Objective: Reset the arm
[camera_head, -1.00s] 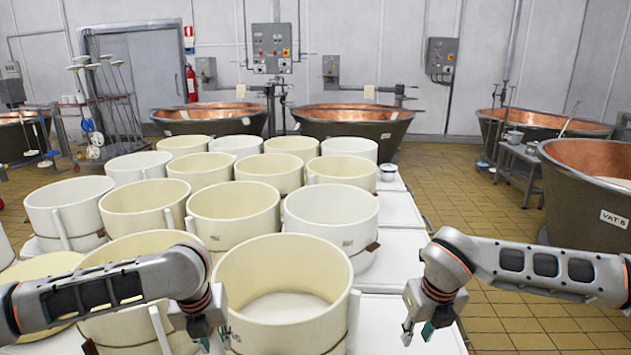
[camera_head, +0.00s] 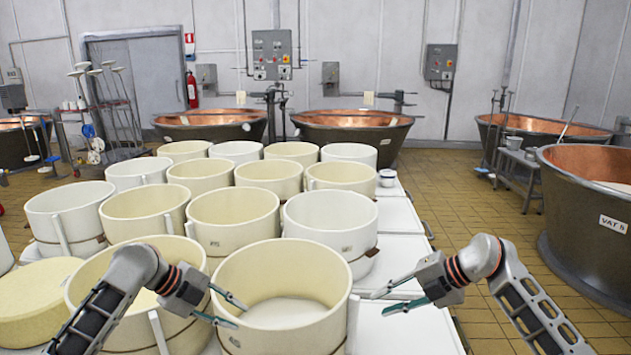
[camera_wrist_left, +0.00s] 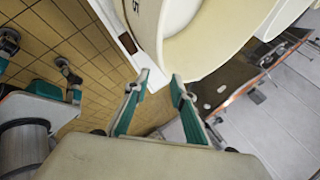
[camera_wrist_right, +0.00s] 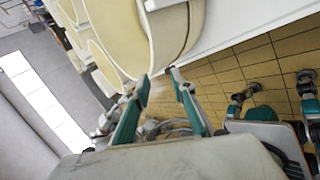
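My left gripper (camera_head: 240,314) is open and empty. In the head view its fingers overlap the left wall of the front cream mould (camera_head: 285,345); I cannot tell whether they touch it. Its two parted fingers also show in the left wrist view (camera_wrist_left: 160,84), with a mould wall beyond them. My right gripper (camera_head: 378,304) is open and empty, to the right of that mould, above the white table (camera_head: 420,325). Its parted fingers show in the right wrist view (camera_wrist_right: 158,82), with cream moulds beyond. Both arms reach inward from the lower corners.
Rows of cream and white moulds (camera_head: 235,220) crowd the table. A copper vat (camera_head: 590,215) stands at the right, and others (camera_head: 350,130) stand along the back. A small bench (camera_head: 520,165) stands near the right vat. Tiled floor (camera_head: 460,205) lies open right of the table.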

